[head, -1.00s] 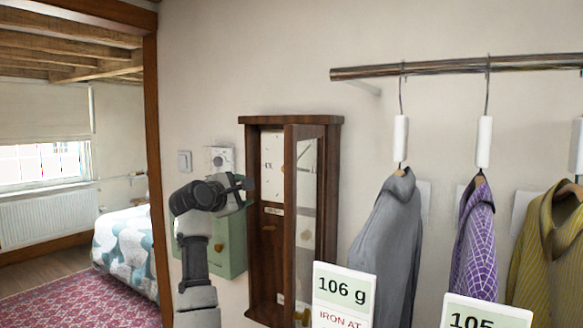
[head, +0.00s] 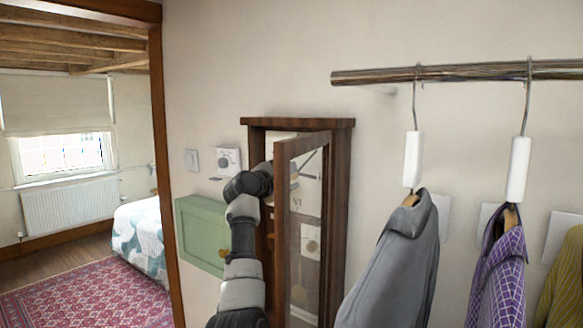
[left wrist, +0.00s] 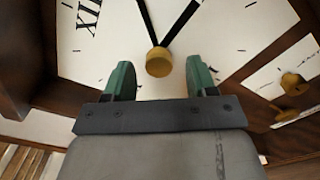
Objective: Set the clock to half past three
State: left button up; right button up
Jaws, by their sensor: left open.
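The clock is a tall dark wooden wall case (head: 345,190) with its glazed door (head: 283,235) standing open toward me. Its pale face (left wrist: 240,22) fills the left wrist view, with the XII at the upper left. Two black hands (left wrist: 180,20) spread upward from a brass centre knob (left wrist: 158,61), their tips cut off by the frame. My left gripper (left wrist: 160,68) is open, with its green fingers on either side of the knob, close to the face. Contact cannot be told. In the head view my arm and the door hide the gripper and most of the face. My right gripper is not in view.
A green cabinet (head: 203,236) hangs left of the clock, below a white dial box (head: 228,161) and a switch (head: 191,160). A grey shirt (head: 395,262) and a purple shirt (head: 497,270) hang from a rail (head: 455,73) at right. A doorway opens at left.

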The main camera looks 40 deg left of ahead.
pick_arm(q)
jog(key=shift+w+a+r+p, duration=0.15)
jog(key=shift+w+p, duration=0.3)
jog(key=shift+w, duration=0.85)
jog(key=shift+c, duration=0.5)
jog(key=c, duration=0.8)
jog(key=shift+f, duration=0.2)
pick_arm(e)
jog(key=shift+w+a+r, duration=0.2)
jog(key=shift+w+r, duration=0.5)
jog(key=shift+r, duration=0.1)
pick_arm(q)
jog(key=shift+m, duration=0.4)
pick_arm(e)
jog(key=shift+f, duration=0.2)
